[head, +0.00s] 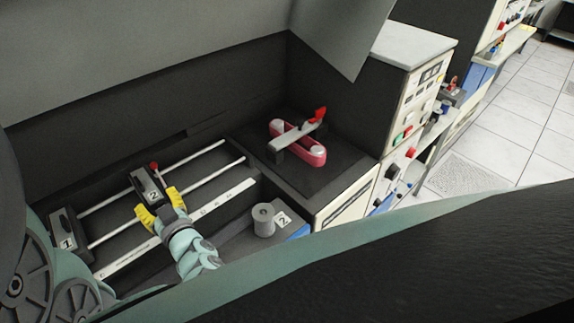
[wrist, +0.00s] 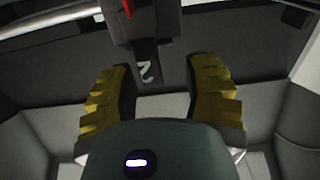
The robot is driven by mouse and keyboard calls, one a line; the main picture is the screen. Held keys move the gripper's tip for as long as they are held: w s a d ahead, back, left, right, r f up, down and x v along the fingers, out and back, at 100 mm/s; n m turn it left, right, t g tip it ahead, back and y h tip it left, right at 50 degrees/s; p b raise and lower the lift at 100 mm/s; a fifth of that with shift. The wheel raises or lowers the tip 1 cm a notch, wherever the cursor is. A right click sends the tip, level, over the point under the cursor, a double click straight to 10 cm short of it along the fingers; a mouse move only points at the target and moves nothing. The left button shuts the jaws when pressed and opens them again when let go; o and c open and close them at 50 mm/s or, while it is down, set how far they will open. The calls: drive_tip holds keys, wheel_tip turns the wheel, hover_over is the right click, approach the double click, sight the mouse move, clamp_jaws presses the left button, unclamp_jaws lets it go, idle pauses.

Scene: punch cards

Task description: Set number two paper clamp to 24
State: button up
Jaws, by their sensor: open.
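The number two paper clamp (head: 148,184) is a dark block with a "2" label and a red lever (head: 154,166) on top. It sits on two pale rails in the head view, right of the number one clamp. It also shows in the wrist view (wrist: 145,50), with its "2" just beyond the fingers. My gripper (head: 160,208) has yellow fingers, spread apart at the near side of the clamp.
The number one clamp (head: 68,235) stands at the rails' left end. A grey cylinder (head: 263,220) stands on a block labelled 2 to the right. A red and grey mechanism (head: 298,142) sits on the dark platform behind. The rails right of clamp two are clear.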

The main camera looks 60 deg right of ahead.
drive_tip(key=shift+s, duration=0.1)
drive_tip(key=v, duration=1.1)
drive_tip(key=shift+s, duration=0.4)
drive_tip(key=shift+a, duration=0.15)
